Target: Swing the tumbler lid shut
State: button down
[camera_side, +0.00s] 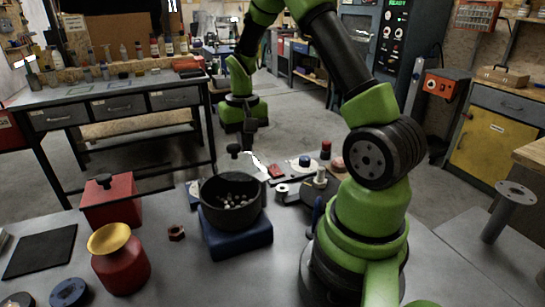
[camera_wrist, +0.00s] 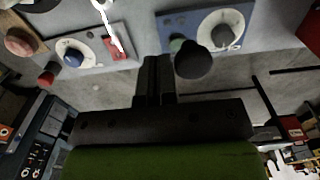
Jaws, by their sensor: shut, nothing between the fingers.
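The tumbler is a dark round bowl (camera_side: 207,205) with pale pebble-like media inside, standing on a blue base (camera_side: 240,240). Its top is uncovered, with the media in plain view. A black knob (camera_side: 233,150) rises above the bowl's far rim and seems to belong to the raised lid; the lid plate itself is hard to make out. My gripper (camera_side: 249,148) is shut and empty, pointing down just right of the knob and apparently beyond it. In the wrist view, my gripper (camera_wrist: 156,62) is left of a dark round knob (camera_wrist: 193,60); contact cannot be told.
A red box with a black knob (camera_side: 110,200), a red jar with a yellow top (camera_side: 120,262) and a hex nut (camera_side: 177,232) are left of the tumbler. A black mat (camera_side: 40,252) lies at far left. Small fixtures (camera_side: 305,162) crowd the right. Bare bench surrounds the front.

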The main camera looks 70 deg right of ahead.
aim_at(229, 146)
jog(key=shift+w+a, duration=0.7)
jog(key=shift+a, duration=0.25)
jog(key=shift+w+a, duration=0.45)
jog(key=shift+a, duration=0.25)
jog(key=shift+w+a, duration=0.1)
jog(key=shift+a, duration=0.1)
jog(key=shift+w+a, duration=0.2)
jog(key=shift+a, duration=0.4)
jog(key=shift+w+a, duration=0.15)
jog(key=shift+a, duration=0.4)
